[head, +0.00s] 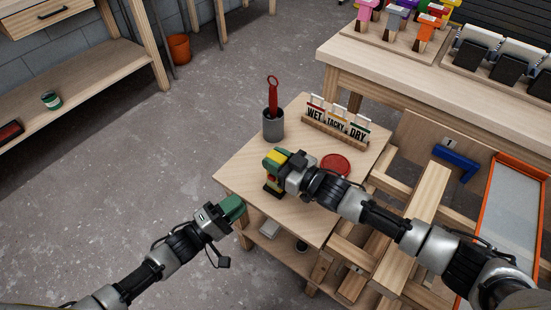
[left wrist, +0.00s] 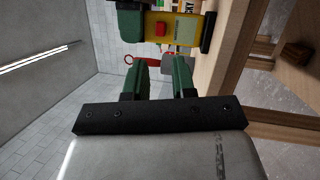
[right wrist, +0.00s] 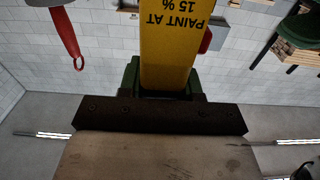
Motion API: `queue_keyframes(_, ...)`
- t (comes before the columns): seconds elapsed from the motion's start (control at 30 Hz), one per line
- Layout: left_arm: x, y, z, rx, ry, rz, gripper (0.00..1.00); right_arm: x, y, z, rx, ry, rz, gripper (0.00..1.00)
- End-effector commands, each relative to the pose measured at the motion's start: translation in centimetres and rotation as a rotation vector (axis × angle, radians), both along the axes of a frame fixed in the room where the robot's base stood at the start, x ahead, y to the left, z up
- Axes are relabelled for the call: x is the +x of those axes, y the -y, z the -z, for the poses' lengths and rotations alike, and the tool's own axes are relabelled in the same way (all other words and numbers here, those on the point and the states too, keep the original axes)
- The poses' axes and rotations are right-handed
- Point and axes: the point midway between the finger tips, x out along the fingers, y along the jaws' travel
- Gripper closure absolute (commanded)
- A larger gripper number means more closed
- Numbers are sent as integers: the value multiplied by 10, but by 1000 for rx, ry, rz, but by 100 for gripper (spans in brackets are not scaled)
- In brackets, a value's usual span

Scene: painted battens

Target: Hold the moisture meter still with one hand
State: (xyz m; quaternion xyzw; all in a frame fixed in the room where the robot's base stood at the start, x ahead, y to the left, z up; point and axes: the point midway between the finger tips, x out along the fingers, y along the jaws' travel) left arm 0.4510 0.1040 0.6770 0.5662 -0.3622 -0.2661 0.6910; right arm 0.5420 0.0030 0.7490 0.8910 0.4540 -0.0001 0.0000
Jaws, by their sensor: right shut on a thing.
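The moisture meter is yellow with a black end and a red button; in the left wrist view its yellow body (left wrist: 186,28) lies across the top. In the head view it (head: 273,158) stands at the near left edge of the small table (head: 330,226), black end down; I cannot tell if it touches. My right gripper (head: 279,163) is shut on it, and the right wrist view shows its yellow face (right wrist: 170,45) reading "PAINT AT 15 %". My left gripper (head: 236,205) is open and empty, off the table's near left edge, a little apart from the meter.
A grey cup (head: 273,128) with a red-handled tool stands behind the meter. A WET, TACKY, DRY card rack (head: 333,130) and a red disc (head: 336,163) are on the table. A workbench (head: 430,80) and wooden frames (head: 415,210) crowd the right.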

Motion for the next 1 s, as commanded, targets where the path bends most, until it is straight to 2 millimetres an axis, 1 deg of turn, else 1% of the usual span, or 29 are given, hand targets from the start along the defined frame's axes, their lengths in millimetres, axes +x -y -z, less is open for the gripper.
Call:
queue_keyframes(0.03, 0, 0, 0, 0, 0, 0, 82, 0, 0, 0, 0, 0, 0, 95)
queue_keyframes(0.13, 0, 0, 0, 0, 0, 0, 97, 0, 0, 0, 0, 0, 0, 95)
queue_keyframes(0.17, 0, 0, 0, 0, 0, 0, 100, 0, 0, 0, 0, 0, 0, 95)
queue_keyframes(1.0, 0, 0, 0, 0, 0, 0, 100, 0, 0, 0, -1, -1, 0, 95)
